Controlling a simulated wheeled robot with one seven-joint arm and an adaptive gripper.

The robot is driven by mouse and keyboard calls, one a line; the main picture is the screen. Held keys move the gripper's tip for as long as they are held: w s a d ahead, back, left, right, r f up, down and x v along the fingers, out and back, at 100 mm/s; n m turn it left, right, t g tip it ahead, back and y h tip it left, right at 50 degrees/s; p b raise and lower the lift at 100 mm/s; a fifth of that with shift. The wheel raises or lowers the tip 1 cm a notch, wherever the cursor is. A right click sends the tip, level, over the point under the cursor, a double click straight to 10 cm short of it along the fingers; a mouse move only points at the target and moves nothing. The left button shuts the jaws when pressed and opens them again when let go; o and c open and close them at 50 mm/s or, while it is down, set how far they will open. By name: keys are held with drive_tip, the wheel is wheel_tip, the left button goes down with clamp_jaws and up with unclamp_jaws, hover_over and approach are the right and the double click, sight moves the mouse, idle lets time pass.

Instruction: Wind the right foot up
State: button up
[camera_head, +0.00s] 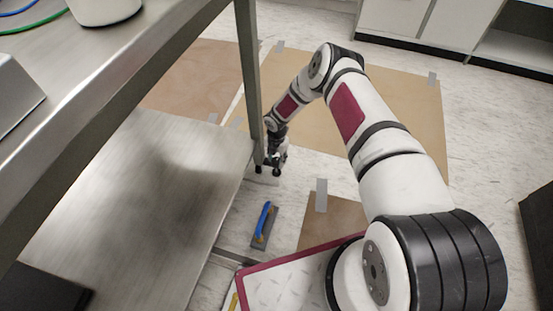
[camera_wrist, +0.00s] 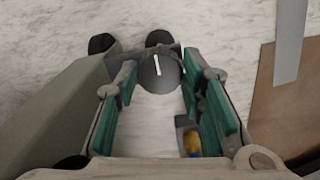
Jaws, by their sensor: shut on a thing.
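The right foot (camera_wrist: 160,72) shows in the wrist view as a dark round knob with a white mark on its face. My gripper (camera_wrist: 160,82) has its green-padded fingers on both sides of it, and their tips are shut on it. In the head view my gripper (camera_head: 270,167) is low, close to the floor, beside the lower end of the bench's steel leg (camera_head: 249,80). The foot cannot be made out there, as my gripper and the leg cover that spot.
A steel lower shelf (camera_head: 130,190) fills the left of the head view. A blue-handled tool (camera_head: 264,222) lies on the floor in front of my gripper. Brown sheets (camera_head: 400,105) are taped to the floor. White cabinets (camera_head: 395,18) stand at the back.

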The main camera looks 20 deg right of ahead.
sight(277, 160)
idle(0.4)
drive_tip(key=o, duration=0.9)
drive_tip(key=shift+c, duration=0.2)
wheel_tip(277, 160, up, 12)
